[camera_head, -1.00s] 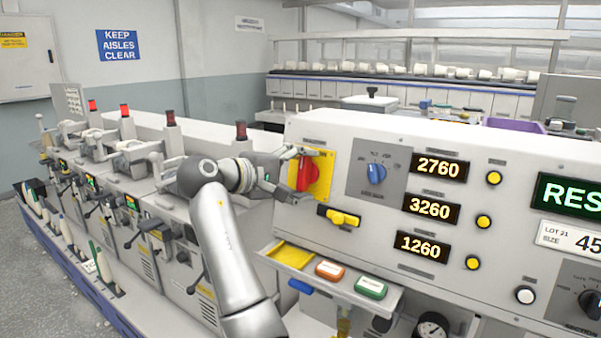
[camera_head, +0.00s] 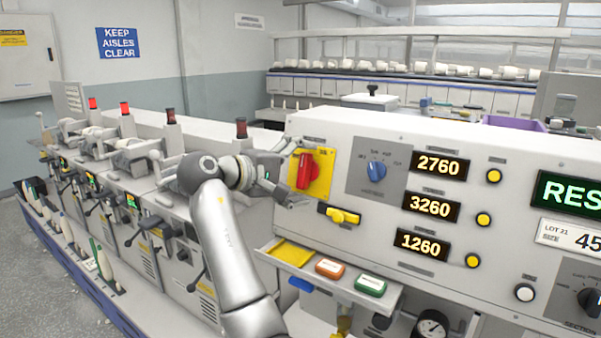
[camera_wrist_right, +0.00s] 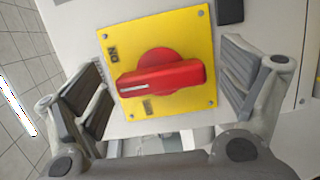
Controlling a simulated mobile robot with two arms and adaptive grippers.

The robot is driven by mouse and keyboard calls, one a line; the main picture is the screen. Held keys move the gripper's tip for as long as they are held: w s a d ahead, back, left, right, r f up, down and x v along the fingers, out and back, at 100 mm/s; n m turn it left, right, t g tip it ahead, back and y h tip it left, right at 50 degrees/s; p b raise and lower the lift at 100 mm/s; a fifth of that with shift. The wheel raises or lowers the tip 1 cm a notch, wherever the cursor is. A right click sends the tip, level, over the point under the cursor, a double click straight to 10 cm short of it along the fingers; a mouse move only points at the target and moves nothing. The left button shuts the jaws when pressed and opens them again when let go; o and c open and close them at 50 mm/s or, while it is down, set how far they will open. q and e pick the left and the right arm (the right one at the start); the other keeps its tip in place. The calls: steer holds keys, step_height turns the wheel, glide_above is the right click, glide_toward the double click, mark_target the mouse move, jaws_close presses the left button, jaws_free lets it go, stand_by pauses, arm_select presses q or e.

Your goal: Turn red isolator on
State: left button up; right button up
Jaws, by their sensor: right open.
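The red isolator handle (camera_head: 307,171) sits on a yellow plate (camera_head: 325,172) on the machine's front panel. It also shows in the right wrist view as a red handle (camera_wrist_right: 165,78) on the yellow plate (camera_wrist_right: 190,28). There it lies crosswise, a white mark at its left end, with an ON label above that end and a second, unclear label below. My right gripper (camera_head: 291,172) is open in front of the plate. In the wrist view its fingers (camera_wrist_right: 168,90) stand either side of the handle with visible gaps. My left gripper is not in view.
A blue rotary knob (camera_head: 376,173) is right of the isolator, and a yellow switch (camera_head: 342,215) is below it. A shelf with a yellow tray (camera_head: 293,253) juts out lower down. A row of spindle units (camera_head: 130,180) stands to the left.

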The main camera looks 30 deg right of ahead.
steer(key=v, duration=1.2)
